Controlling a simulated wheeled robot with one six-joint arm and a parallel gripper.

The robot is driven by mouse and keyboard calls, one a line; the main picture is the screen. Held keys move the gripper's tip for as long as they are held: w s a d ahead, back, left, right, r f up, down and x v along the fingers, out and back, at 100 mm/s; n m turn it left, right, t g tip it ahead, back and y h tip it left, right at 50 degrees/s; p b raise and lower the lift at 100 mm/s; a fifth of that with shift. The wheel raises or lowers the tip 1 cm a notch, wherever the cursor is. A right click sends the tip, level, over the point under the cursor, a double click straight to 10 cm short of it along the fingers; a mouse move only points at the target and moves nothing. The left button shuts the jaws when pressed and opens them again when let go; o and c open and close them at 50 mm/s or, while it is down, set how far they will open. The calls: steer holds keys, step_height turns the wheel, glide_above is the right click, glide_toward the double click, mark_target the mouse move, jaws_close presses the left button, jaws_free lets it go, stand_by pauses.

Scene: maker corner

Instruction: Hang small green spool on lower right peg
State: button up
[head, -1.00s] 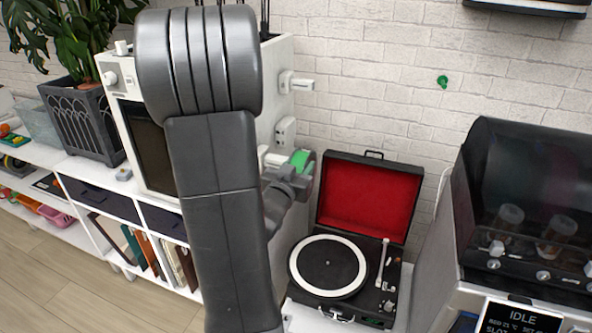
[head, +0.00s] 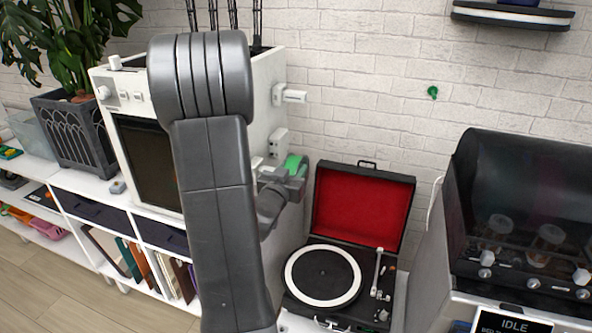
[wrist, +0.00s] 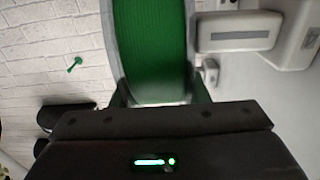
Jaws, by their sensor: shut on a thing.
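The green spool (head: 293,163) is held by my gripper (head: 288,180) beside the right side of the white cabinet. In the wrist view the green winding of the spool (wrist: 150,45) fills the top middle, between the fingers of my gripper (wrist: 158,97). A white peg (head: 292,96) sticks out high on the cabinet side, and another white fitting (head: 278,141) is below it, just above the spool. In the wrist view a pale peg (wrist: 237,32) is right of the spool with a narrow visible gap. The spool's hole is hidden, and I cannot tell which peg is nearest in depth.
The white cabinet (head: 265,75) stands left of the gripper. An open record player with a red-lined lid (head: 362,208) is below and right. A dark-hooded machine (head: 520,200) is at the right. A small green thing (head: 433,92) is on the brick wall.

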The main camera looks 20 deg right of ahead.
mark_target(271, 169)
steer(key=shift+w+a+r+p, duration=0.1)
steer(key=shift+w+a+p, duration=0.5)
steer(key=shift+a, duration=0.3)
steer(key=w+a, duration=0.1)
steer(key=w+a+b, duration=0.1)
steer(key=a, duration=0.1)
steer(key=shift+f, duration=0.35)
steer(key=o, duration=1.3)
steer(key=shift+s+a, duration=0.15)
steer(key=shift+s, duration=0.05)
steer(key=b+v, duration=0.1)
steer(key=v, duration=1.2)
steer(key=shift+s, duration=0.2)
